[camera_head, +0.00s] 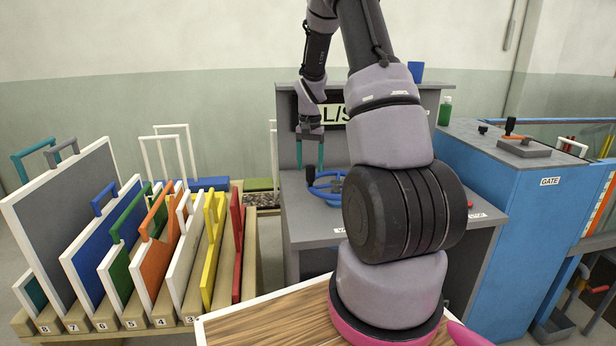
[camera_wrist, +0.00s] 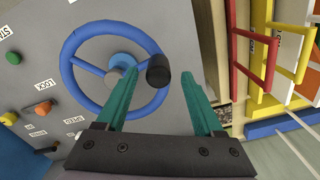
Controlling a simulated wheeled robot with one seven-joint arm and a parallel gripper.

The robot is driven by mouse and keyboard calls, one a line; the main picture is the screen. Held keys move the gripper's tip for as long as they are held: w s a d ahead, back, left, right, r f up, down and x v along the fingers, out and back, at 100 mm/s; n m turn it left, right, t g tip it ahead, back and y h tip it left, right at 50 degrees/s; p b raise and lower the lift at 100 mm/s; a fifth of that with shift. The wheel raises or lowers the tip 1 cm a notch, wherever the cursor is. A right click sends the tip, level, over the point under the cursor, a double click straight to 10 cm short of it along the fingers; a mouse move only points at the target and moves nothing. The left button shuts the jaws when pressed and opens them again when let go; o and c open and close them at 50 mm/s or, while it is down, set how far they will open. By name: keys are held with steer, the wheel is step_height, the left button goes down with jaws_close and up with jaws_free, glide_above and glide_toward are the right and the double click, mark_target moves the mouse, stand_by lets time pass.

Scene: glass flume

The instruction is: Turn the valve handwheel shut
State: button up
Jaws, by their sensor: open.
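The valve handwheel is a blue ring with spokes, and it lies on the grey console. In the wrist view the handwheel (camera_wrist: 72,83) fills the upper left, with a blue hub at its middle and a black knob (camera_wrist: 158,70) on its rim. In the head view the handwheel (camera_head: 318,188) is partly hidden behind my arm. My gripper (camera_wrist: 157,80) has two teal fingers, spread apart and empty of any clear hold. In the wrist view the black knob shows between the fingertips; I cannot tell whether they touch it. In the head view my gripper (camera_head: 310,168) is just above the handwheel.
The grey console (camera_head: 310,232) carries buttons, including an orange one (camera_wrist: 41,110) and a green one (camera_wrist: 13,58). A rack of coloured framed panels (camera_head: 150,240) stands at the left. A blue cabinet (camera_head: 535,225) marked GATE stands at the right. A wooden top (camera_head: 265,320) is in front.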

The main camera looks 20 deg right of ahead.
mark_target(310, 175)
steer(key=shift+f, duration=2.2)
jaws_close()
